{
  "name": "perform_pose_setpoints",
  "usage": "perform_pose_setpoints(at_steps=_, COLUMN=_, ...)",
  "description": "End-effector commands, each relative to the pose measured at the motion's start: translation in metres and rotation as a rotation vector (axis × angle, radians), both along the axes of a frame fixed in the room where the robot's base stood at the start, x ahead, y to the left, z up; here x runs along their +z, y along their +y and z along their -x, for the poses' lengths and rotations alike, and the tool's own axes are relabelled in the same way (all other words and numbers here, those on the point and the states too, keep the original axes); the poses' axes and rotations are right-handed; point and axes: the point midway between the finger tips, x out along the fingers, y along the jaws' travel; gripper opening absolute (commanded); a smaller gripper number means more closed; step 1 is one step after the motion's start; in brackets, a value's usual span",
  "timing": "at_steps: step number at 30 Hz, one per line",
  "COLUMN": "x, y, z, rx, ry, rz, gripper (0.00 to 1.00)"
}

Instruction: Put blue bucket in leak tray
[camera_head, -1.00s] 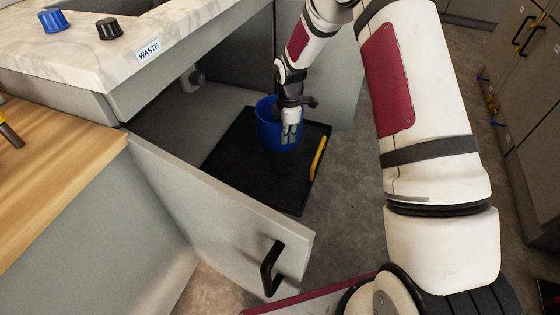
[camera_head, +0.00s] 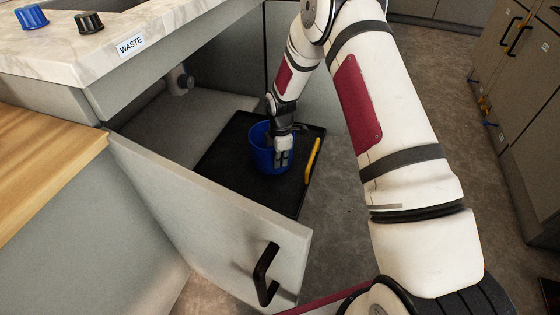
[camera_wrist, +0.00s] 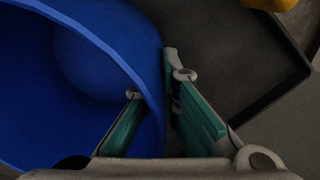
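The blue bucket (camera_head: 262,158) stands upright over the black leak tray (camera_head: 226,168) inside the open cabinet. I cannot tell whether its base touches the tray. My gripper (camera_head: 281,160) is at the bucket's right, near side, pointing down. In the wrist view my gripper (camera_wrist: 158,100) has one finger inside the bucket (camera_wrist: 95,60) and one outside, with the rim wall between them. It appears shut on that wall, though finger contact is not fully clear. The dark tray (camera_wrist: 230,50) shows below at the right.
A yellow item (camera_head: 313,160) lies along the tray's right side. The open cabinet door (camera_head: 210,220) with a black handle (camera_head: 265,275) stands in front of the tray. The counter (camera_head: 95,55) overhangs at the left. Floor is clear to the right of the tray.

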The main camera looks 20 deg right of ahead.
Motion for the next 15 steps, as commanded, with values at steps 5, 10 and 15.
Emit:
perform_pose_setpoints(at_steps=5, x=-0.0024, y=0.0, z=-0.0002, rx=0.0, ry=0.0, rz=0.0, gripper=0.0)
perform_pose_setpoints(at_steps=10, x=-0.0028, y=-0.0001, z=0.0002, rx=-0.001, ry=0.001, rz=0.0, gripper=0.25)
perform_pose_setpoints(at_steps=15, x=-0.0027, y=-0.0001, z=0.0002, rx=0.0, ry=0.001, rz=0.0, gripper=0.25)
